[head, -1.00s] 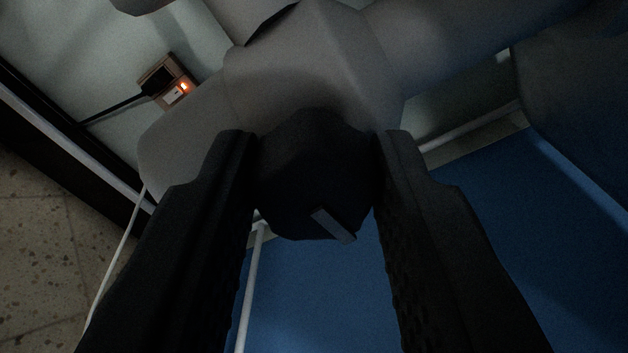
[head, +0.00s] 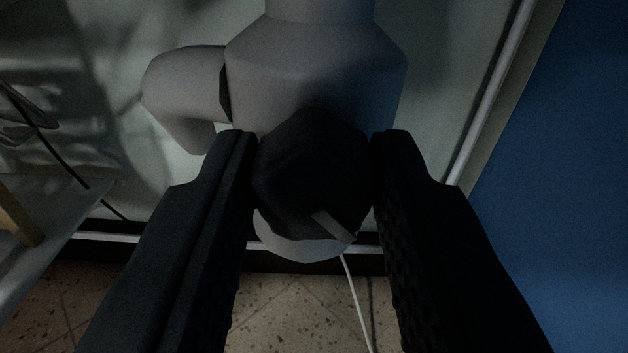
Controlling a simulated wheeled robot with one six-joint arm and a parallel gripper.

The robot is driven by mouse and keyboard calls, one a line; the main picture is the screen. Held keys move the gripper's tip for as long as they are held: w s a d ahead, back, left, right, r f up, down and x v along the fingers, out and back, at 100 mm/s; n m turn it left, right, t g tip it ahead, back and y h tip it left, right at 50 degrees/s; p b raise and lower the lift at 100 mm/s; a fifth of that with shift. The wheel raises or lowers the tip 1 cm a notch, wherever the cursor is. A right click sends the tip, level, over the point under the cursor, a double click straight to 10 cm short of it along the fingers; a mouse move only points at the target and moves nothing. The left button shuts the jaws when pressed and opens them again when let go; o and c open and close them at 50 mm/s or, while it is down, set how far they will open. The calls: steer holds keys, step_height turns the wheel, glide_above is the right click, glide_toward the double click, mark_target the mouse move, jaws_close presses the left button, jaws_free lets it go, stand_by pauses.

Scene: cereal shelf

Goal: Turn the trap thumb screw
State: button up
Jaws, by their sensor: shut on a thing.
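The trap thumb screw (head: 310,180) is a dark, faceted knob in the middle of the head view, with a light grey bar mark (head: 333,225) low on its face. It sits on the front of the grey trap body (head: 315,70), which runs up out of the picture and has a branch (head: 185,90) bending to the left. My gripper (head: 313,160) is shut on the thumb screw, one black finger on each side of it. The knob hides the middle of the trap, whose lower end shows pale beneath it.
A blue panel (head: 570,170) fills the right side beside a pale upright edge. A pale wall (head: 440,100) is behind the trap. A thin white cord (head: 355,300) runs down over the speckled floor (head: 290,300). A grey surface (head: 40,240) stands at the left.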

steer(key=m, duration=0.4)
steer(key=shift+s+f+m, duration=0.1)
steer(key=shift+f+m, duration=0.1)
steer(key=shift+m, duration=1.9)
steer(key=o, duration=0.9)
steer(key=shift+o, duration=0.4)
steer(key=shift+r, duration=0.1)
steer(key=s, duration=1.7)
steer(key=shift+s+d, duration=0.15)
steer(key=shift+d, duration=0.15)
